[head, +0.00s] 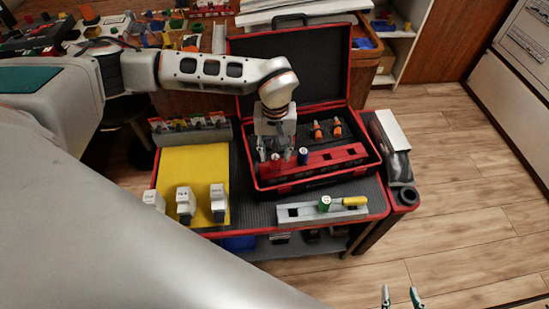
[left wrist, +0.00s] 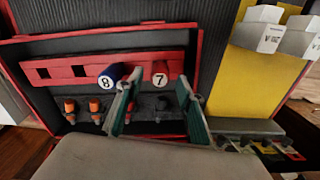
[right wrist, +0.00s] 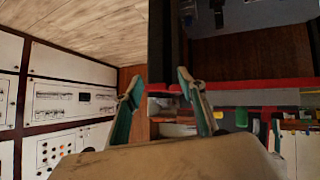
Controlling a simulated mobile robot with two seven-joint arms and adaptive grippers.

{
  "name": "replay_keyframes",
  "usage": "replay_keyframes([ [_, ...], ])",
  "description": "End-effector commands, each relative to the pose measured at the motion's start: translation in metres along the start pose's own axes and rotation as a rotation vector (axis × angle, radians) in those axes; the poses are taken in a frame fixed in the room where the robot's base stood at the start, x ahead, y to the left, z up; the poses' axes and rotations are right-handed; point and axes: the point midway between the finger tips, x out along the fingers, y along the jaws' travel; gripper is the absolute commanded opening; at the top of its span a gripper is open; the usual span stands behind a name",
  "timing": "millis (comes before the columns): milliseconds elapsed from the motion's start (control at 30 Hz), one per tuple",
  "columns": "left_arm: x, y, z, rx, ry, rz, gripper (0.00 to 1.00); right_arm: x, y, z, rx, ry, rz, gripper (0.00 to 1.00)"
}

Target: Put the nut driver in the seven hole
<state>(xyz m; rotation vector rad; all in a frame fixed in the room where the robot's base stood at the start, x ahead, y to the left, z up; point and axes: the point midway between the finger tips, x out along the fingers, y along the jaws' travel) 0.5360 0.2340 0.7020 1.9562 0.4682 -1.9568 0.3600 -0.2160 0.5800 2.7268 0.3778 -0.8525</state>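A red-handled driver with a white end marked 7 (left wrist: 161,82) stands at the red rack (head: 345,155) inside the open toolbox; it also shows in the head view (head: 275,160). A blue-handled driver marked 8 (left wrist: 108,78) stands beside it (head: 303,156). The rack has two empty square holes. My left gripper (left wrist: 159,80) is open, its fingers either side of the red handle, apparently not closed on it. A grey holder (head: 290,213) in front carries a green-handled piece (head: 325,203) and a yellow-handled one (head: 355,201). No hole label seven is readable. My right gripper (head: 401,293) is open and empty.
The black toolbox lid (head: 330,65) stands open behind the rack. Orange-tipped tools (head: 317,130) sit inside. A yellow mat (head: 200,165) with white breaker-like blocks (head: 185,203) lies to the left. Floor is free right of the cart.

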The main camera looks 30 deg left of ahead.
Motion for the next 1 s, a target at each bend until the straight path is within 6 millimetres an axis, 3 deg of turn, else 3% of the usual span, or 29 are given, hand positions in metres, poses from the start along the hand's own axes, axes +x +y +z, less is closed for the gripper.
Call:
replay_keyframes([
  [33, -0.017, 0.001, -0.003, 0.001, 0.010, 0.004, 0.38, -0.001, 0.001, -0.006, 0.001, 0.007, 0.001, 0.40],
  [100, -0.032, 0.001, -0.002, 0.001, 0.009, 0.005, 0.38, -0.002, 0.001, -0.007, 0.004, 0.008, 0.000, 0.40],
  [400, -0.078, 0.000, -0.001, 0.000, 0.004, 0.002, 0.38, -0.005, -0.002, -0.011, 0.012, 0.011, -0.006, 0.40],
  [1000, -0.086, 0.000, 0.000, 0.000, 0.001, 0.000, 0.38, -0.007, -0.004, -0.007, 0.015, 0.002, -0.010, 0.40],
])
